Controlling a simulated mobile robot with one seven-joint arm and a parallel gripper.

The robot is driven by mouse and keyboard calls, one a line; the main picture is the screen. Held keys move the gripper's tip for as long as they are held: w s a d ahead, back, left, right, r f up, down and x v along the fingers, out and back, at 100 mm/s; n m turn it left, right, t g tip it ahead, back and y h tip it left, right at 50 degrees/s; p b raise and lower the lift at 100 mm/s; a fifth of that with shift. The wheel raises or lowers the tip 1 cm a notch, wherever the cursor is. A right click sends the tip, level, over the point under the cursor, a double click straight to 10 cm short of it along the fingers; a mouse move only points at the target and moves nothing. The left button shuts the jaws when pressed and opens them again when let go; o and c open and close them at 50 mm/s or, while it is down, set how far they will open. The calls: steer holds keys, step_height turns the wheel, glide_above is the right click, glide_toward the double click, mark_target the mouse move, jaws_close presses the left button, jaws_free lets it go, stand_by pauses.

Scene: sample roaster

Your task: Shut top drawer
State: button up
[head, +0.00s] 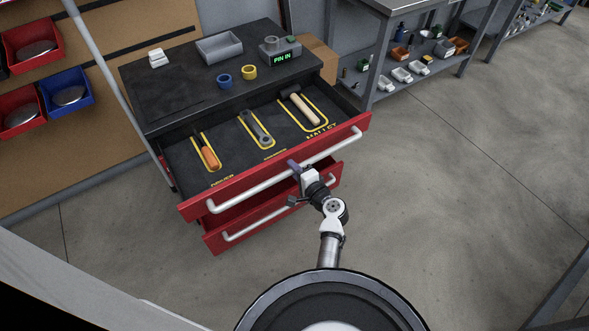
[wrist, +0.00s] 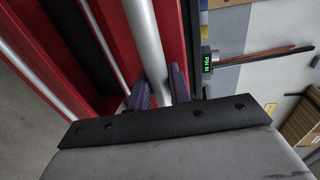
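The top drawer (head: 190,205) of the black-topped red cabinet is pulled well out, with its tools showing. Its long pale bar handle (head: 240,198) runs along the red front. My gripper (head: 294,170) is at the right half of this handle. In the wrist view the handle (wrist: 146,38) passes between the two purple fingers of my gripper (wrist: 160,92), which stand close on either side of it and look shut on it. The finger contact is partly hidden by the gripper body.
A lower drawer (head: 215,242) is also partly out beneath. The drawer holds a screwdriver (head: 209,157), a wrench (head: 257,129) and a mallet (head: 303,109) in yellow outlines. A grey tray (head: 219,48) and tape rolls stand on top. Floor at right is clear.

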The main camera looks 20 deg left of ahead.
mark_target(250, 120)
jaws_close()
steer(key=r+b+x, duration=0.1)
steer(key=b+x, duration=0.3)
steer(key=x, duration=0.5)
steer(key=r+b+x, duration=0.2)
steer(key=b+x, duration=0.2)
steer(key=x, duration=0.5)
steer(key=a+r+b+x, duration=0.1)
steer(key=b+x, duration=0.4)
steer(key=x, duration=0.5)
steer(key=shift+w+r, duration=0.25)
steer(key=shift+r, duration=0.35)
steer(key=shift+w+a+b, duration=0.35)
steer(key=shift+w+a, duration=0.05)
steer(key=shift+a, duration=0.05)
steer(key=shift+w+a+r, duration=0.1)
steer(key=shift+w+r, duration=0.05)
steer(key=shift+r, duration=0.1)
steer(key=shift+o, duration=1)
jaws_free()
steer(key=o, duration=0.4)
steer(key=shift+a+f, duration=0.1)
steer(key=shift+a, duration=0.05)
